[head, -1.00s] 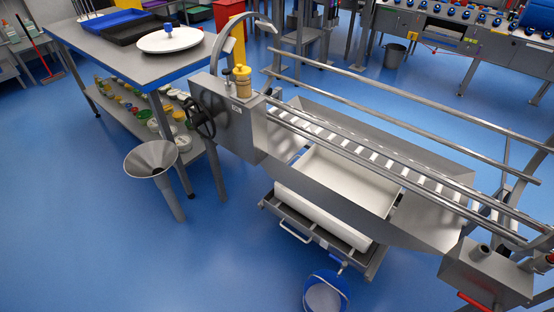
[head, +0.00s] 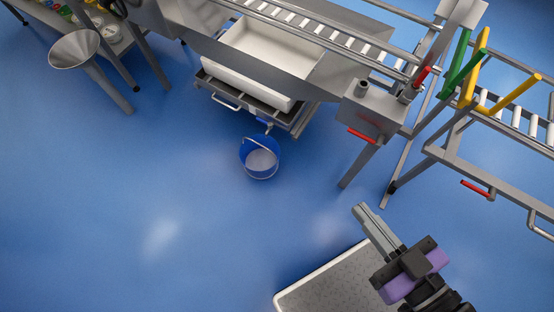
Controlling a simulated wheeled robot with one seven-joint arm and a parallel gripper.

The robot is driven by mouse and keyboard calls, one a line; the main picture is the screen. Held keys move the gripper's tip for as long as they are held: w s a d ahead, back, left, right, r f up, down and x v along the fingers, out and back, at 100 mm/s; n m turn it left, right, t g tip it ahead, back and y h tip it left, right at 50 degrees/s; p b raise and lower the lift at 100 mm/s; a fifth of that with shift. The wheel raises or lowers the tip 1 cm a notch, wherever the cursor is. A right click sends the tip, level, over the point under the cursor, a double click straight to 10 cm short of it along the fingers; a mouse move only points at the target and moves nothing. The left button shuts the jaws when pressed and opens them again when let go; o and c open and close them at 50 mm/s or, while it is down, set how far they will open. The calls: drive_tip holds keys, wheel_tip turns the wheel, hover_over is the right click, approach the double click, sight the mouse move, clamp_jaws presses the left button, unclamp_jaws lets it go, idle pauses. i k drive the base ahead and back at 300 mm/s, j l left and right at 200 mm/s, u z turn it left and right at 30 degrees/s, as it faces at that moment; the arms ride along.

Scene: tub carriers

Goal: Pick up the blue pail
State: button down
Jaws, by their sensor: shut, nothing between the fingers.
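The blue pail (head: 262,158) stands upright on the blue floor, just in front of the steel conveyor machine. My gripper (head: 361,209) is at the lower right, shut and empty. It points up and to the left, well to the right of the pail and apart from it.
A white tub (head: 243,81) sits on a wheeled frame (head: 218,88) under the machine. A steel funnel (head: 76,50) stands at the upper left. A leg of the machine (head: 357,166) and a red handle (head: 363,136) are right of the pail. The floor left of the pail is clear.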

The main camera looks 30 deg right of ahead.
sight(260, 155)
drive_tip(key=i+j+u, duration=0.25)
drive_tip(key=i+j, duration=0.75)
drive_tip(key=j, duration=0.1)
